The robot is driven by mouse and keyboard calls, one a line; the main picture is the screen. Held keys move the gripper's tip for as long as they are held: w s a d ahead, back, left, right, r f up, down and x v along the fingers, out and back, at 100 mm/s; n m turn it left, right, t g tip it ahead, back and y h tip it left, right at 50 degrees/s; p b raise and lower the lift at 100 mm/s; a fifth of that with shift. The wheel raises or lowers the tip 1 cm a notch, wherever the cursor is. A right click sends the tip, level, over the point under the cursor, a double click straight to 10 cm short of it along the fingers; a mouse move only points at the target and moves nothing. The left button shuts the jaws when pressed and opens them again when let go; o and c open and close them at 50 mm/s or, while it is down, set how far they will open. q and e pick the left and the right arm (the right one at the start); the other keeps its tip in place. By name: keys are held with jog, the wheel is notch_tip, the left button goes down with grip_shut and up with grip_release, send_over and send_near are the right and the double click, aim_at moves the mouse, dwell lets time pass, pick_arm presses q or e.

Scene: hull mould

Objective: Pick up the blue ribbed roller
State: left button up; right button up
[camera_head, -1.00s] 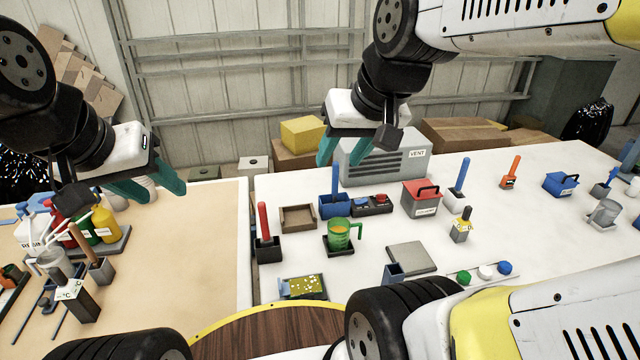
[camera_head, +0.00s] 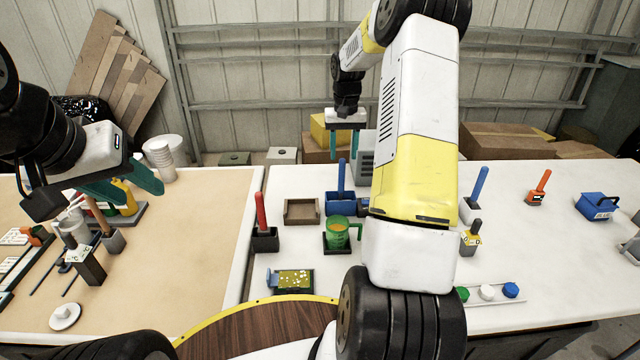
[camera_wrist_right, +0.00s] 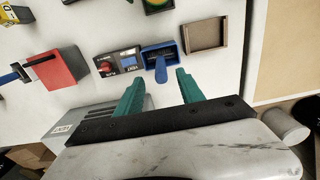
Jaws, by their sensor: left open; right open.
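A tool with an upright blue handle (camera_head: 341,176) stands in a blue tray-like holder (camera_head: 337,204) on the white table; its ribs cannot be made out. The right wrist view also shows the blue handle (camera_wrist_right: 161,75) and its holder (camera_wrist_right: 171,50). My right gripper (camera_head: 345,155) is open and empty, pointing down above the handle. In the right wrist view its fingers (camera_wrist_right: 160,82) lie on either side of the handle's end. A second blue handle (camera_head: 480,183) stands in a white holder at right. My left gripper (camera_head: 138,188) is open and empty over the tan table.
A brown tray (camera_head: 301,211), a red-handled tool (camera_head: 262,213) and a green mug (camera_head: 337,233) stand near the blue holder. A grey vent box (camera_head: 366,158) is behind it. In the right wrist view a switch box (camera_wrist_right: 117,65) sits beside the holder.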

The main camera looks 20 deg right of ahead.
jog(key=shift+w+d+f, duration=0.15)
jog(key=shift+w+f, duration=0.05)
jog(key=shift+f, duration=0.35)
send_over(341, 193)
jog(key=w, duration=0.1)
jog(key=f, duration=0.7)
jog(key=shift+d+f, duration=0.2)
jog(key=shift+f, duration=0.15)
grip_shut()
